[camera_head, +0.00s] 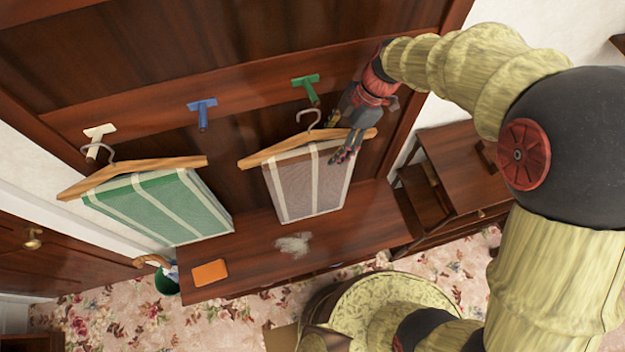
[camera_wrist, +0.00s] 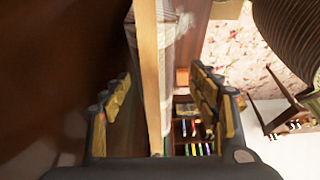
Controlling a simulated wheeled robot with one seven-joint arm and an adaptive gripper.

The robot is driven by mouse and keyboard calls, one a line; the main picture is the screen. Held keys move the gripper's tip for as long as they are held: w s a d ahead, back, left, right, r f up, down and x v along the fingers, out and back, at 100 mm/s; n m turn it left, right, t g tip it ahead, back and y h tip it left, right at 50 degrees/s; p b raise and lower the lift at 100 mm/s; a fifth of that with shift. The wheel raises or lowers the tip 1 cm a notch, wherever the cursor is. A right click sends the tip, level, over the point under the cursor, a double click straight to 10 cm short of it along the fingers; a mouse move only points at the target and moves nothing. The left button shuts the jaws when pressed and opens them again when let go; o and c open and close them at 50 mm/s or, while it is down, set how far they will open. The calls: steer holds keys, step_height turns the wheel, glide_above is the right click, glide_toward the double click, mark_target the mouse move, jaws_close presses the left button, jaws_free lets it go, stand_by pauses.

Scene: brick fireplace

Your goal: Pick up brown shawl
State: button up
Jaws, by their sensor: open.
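The brown shawl (camera_head: 306,185), brown with pale stripes, hangs folded over a wooden hanger (camera_head: 262,155) on the green hook (camera_head: 306,84). My gripper (camera_head: 345,145) is at the right end of this hanger, by the shawl's upper right edge. In the wrist view my gripper (camera_wrist: 160,75) is open. Its two fingers stand apart on either side of the hanger's wooden bar (camera_wrist: 148,60). Part of the shawl (camera_wrist: 178,38) shows beside the bar. I cannot tell whether either finger touches the hanger or the cloth.
A green striped shawl (camera_head: 158,205) hangs at left on another hanger by the white hook (camera_head: 100,131). The blue hook (camera_head: 202,108) between them is empty. Below is a wooden bench (camera_head: 255,255) with an orange item (camera_head: 209,272). A wooden cabinet (camera_head: 465,165) stands at right.

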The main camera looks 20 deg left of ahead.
steer(key=p, duration=0.2)
glide_toward(310, 176)
steer(key=w+f, duration=0.1)
steer(key=w+a+f, duration=0.1)
steer(key=shift+w+a+f, duration=0.1)
steer(key=shift+w+f, duration=0.15)
steer(key=shift+f, duration=0.35)
steer(key=shift+f+b, duration=0.15)
steer(key=shift+b, duration=0.3)
steer(key=shift+c, duration=0.8)
jaws_close()
